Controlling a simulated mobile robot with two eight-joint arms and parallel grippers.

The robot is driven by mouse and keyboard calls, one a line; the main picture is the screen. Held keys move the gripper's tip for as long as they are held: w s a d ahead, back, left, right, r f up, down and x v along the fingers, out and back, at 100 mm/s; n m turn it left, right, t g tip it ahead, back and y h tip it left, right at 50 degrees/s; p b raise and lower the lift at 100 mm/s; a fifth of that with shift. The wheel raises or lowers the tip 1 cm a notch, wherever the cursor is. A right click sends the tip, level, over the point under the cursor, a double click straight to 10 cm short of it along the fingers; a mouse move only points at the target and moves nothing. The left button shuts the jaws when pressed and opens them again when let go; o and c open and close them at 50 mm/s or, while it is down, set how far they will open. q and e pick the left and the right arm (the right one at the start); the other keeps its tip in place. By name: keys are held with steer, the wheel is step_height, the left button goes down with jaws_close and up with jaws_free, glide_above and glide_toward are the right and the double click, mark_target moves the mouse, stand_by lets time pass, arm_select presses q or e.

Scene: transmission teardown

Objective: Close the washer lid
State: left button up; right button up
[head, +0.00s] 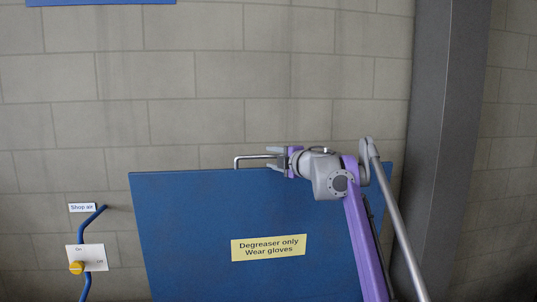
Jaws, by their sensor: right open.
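The washer lid (185,235) is a large blue panel that stands raised in the middle of the head view, its face toward me. A yellow label (268,248) on it reads "Degreaser only Wear gloves". A grey bar handle (240,160) sits at its top edge. My right gripper (273,159) is at the right part of this handle, pointing left, with its jaws open. The fingers overlap the handle in the picture; I cannot tell whether they touch it. My left gripper is not in view. The washer's body is out of view below.
A grey block wall (150,80) is behind the lid. A grey column (437,130) stands to the right. At the lower left are a blue air pipe (90,220), a "Shop air" sign (82,207) and a yellow knob (76,267) on a white On/Off plate.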

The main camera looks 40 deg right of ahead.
steer(key=shift+w+d+f, duration=0.1)
steer(key=shift+w, duration=1.3)
steer(key=shift+s, duration=0.1)
jaws_close()
